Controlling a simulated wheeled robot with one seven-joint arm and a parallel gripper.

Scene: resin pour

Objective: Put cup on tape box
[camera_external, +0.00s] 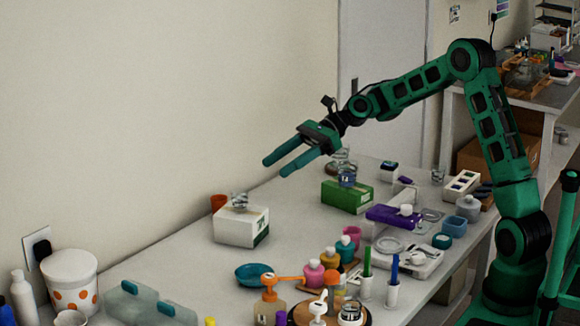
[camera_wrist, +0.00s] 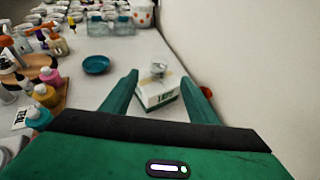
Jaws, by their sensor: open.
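A clear cup (camera_external: 240,199) stands upright on top of a white box (camera_external: 236,229) with a green end. In the wrist view the same cup (camera_wrist: 158,68) and box (camera_wrist: 157,95) appear ahead of me, between my fingers. My gripper (camera_external: 275,167) is open and empty, in the air above and to the right of the cup, apart from it. Its two green fingers also show in the wrist view (camera_wrist: 160,77). A green box (camera_external: 340,197) with another clear vessel (camera_external: 346,178) on it stands farther right. I cannot tell from lettering which box holds tape.
An orange cup (camera_external: 218,203) stands just behind the white box near the wall. A teal dish (camera_external: 262,275) and several bottles (camera_external: 314,272) lie toward the front. The bench (camera_external: 185,265) is clear left of the white box.

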